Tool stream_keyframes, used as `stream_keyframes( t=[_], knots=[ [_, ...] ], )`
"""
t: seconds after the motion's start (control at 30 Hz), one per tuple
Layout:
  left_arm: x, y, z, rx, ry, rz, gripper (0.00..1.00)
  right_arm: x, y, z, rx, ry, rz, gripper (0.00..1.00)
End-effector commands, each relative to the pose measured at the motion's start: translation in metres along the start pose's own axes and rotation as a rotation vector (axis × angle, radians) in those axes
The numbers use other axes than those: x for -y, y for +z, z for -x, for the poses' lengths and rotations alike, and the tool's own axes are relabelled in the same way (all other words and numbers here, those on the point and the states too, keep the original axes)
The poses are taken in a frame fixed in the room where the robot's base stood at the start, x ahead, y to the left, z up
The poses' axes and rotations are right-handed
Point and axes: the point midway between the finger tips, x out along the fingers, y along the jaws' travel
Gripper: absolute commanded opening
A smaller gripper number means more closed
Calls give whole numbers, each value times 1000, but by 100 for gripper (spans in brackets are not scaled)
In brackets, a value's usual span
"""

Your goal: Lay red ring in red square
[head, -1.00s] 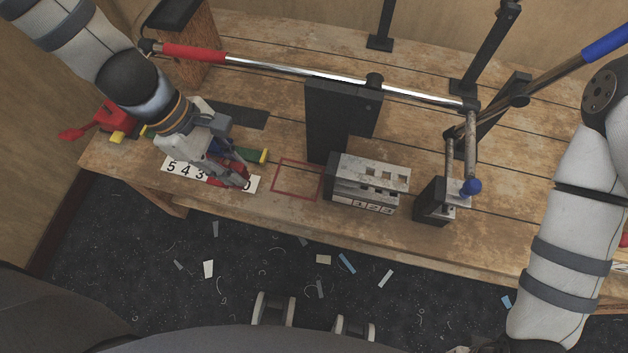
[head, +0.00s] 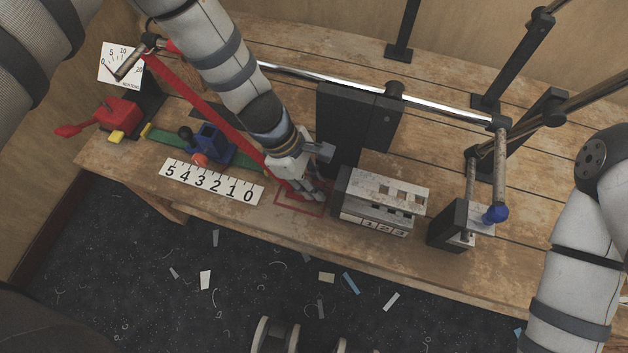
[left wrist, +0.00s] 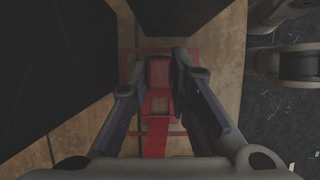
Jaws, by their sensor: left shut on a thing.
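My left gripper (head: 316,196) is low over the red square (head: 300,212), a thin red outline on the bench front. It is shut on a red piece (left wrist: 159,73), which shows between the fingers in the left wrist view and seems to be the red ring. A red band (head: 195,95) runs from the bar's upper left end down to my gripper. The outline also shows around the fingers in the left wrist view (left wrist: 128,54). I cannot tell whether the red piece touches the bench. My right gripper is out of view.
A black upright block (head: 345,125) stands close behind my left gripper. A grey metal block (head: 390,185) stands right of the square. A number strip (head: 210,182), blue block (head: 208,145) and red clamp (head: 112,115) lie left. A steel bar (head: 325,77) crosses behind.

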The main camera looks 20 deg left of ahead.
Motion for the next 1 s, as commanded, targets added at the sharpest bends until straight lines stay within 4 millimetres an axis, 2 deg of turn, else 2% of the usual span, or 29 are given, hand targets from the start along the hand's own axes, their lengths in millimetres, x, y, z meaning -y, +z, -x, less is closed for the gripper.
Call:
stream_keyframes(
  t=[0.2,0.23,0.3,0.33,0.63,0.77,1.0],
  knots=[
    [0,-1,-2,-1,0,0,0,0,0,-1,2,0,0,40],
    [0,-1,-2,-1,1,0,20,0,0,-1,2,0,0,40],
    [0,-1,-1,-1,1,-1,36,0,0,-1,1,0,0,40],
    [0,-1,-1,-1,1,-1,38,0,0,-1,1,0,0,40],
    [-1,0,2,-1,3,-2,38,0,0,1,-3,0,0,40],
    [-3,1,27,-3,8,-3,38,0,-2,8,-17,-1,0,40],
    [-2,2,94,-2,10,-3,38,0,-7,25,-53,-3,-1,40]
  ],
)
